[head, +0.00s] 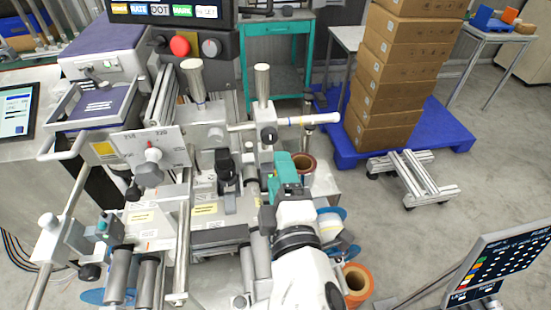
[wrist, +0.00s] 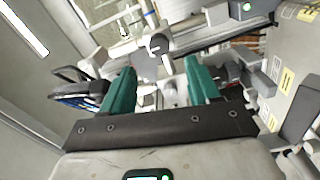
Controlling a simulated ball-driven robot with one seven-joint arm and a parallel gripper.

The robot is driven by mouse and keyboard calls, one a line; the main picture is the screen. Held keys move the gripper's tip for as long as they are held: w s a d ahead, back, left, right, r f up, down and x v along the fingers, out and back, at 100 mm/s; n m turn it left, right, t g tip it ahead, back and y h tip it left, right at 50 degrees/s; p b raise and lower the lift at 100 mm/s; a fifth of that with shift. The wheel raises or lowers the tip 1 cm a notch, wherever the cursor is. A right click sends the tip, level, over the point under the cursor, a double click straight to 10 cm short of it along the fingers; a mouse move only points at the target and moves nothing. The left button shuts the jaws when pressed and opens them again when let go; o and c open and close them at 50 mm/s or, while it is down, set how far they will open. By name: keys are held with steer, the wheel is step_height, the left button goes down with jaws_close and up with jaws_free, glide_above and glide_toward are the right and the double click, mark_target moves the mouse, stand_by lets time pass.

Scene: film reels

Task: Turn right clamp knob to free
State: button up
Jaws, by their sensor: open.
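A dark round knob with a pale mark (head: 268,134) sits on the right-hand post of the machine in the head view. A similar black knob with a white bar (wrist: 157,45) shows in the wrist view, beyond my fingertips and roughly between them. I cannot tell for sure that this is the right clamp knob. My gripper (head: 284,166) is at the machine's right side, just below the knob in the head picture. In the wrist view my gripper's (wrist: 159,68) two teal fingers are apart, with nothing held between them. My arm hides part of the machine.
A black upright lever (head: 225,166) stands left of my gripper. A white horizontal roller (head: 308,120) sticks out right of the post. An orange-brown roll (head: 303,165) is close on the right. A red button (head: 180,46) is at the back. Stacked cartons (head: 385,95) stand on a blue pallet (head: 440,130).

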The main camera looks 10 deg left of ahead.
steer(key=shift+v, duration=1.2)
steer(key=s+d+f+m+g+h, duration=0.2)
steer(key=d+f+m+g+h, duration=0.15)
steer(key=d+f+m, duration=0.45)
steer(key=s+d+f+m+g+h, duration=0.3)
steer(key=d+f+m+g, duration=0.15)
steer(key=d+f, duration=0.7)
steer(key=s+d+f+m+g, duration=0.3)
steer(key=s+d+f+g, duration=0.1)
steer(key=s, duration=0.5)
steer(key=s+d+f+m+g+y, duration=0.1)
steer(key=s+d+f+m+g, duration=0.3)
steer(key=s, duration=0.5)
steer(key=shift+s+d, duration=0.3)
steer(key=shift+d, duration=0.75)
